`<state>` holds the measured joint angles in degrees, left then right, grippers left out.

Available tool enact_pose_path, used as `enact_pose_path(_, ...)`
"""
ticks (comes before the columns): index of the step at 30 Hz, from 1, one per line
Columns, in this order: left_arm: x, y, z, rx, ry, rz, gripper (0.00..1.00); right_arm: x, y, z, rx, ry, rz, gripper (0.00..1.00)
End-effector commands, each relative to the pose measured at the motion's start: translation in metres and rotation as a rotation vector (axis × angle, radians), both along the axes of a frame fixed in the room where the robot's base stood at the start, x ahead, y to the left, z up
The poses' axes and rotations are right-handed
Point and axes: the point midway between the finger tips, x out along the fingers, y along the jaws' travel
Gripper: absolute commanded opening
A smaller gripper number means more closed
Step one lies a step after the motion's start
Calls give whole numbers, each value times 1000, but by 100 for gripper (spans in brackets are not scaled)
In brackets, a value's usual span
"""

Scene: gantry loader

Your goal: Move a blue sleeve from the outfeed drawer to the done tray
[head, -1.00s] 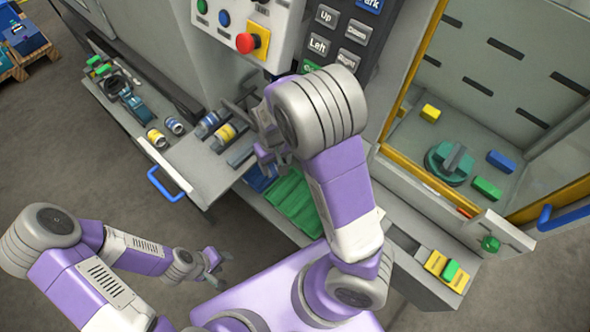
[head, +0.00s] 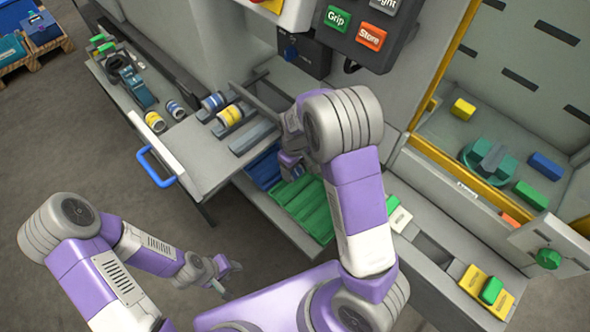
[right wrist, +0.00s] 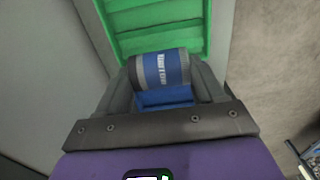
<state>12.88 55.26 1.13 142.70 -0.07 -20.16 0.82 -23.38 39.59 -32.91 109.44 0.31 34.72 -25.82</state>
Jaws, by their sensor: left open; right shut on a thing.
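My right gripper (right wrist: 165,92) is shut on a blue sleeve (right wrist: 165,68) with grey ends and white lettering. In the right wrist view the sleeve is over a blue tray section, just short of a green ribbed section; whether it touches is unclear. In the head view my right arm hides most of that gripper (head: 290,162) and the sleeve. The tray's green section (head: 308,207) and blue section (head: 262,170) lie below it. The open grey drawer (head: 190,148) has a blue handle and holds a blue sleeve (head: 213,102) and a yellow sleeve (head: 231,115). My left gripper (head: 228,272) is open and empty, low in front.
Another yellow sleeve (head: 155,122) and blue sleeve (head: 175,109) stand left of the racks. A button panel (head: 355,30) hangs above. A machine bay with a green round fixture (head: 487,160) is at right. A yellow holder (head: 480,288) sits at lower right.

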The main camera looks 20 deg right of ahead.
Motion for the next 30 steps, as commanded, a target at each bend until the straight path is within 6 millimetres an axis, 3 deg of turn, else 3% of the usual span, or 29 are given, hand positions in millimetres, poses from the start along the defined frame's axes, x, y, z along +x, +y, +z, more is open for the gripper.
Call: enact_pose_path(30, 0, 0, -60, 0, 0, 0, 43, 0, 0, -73, 0, 0, -3, 28)
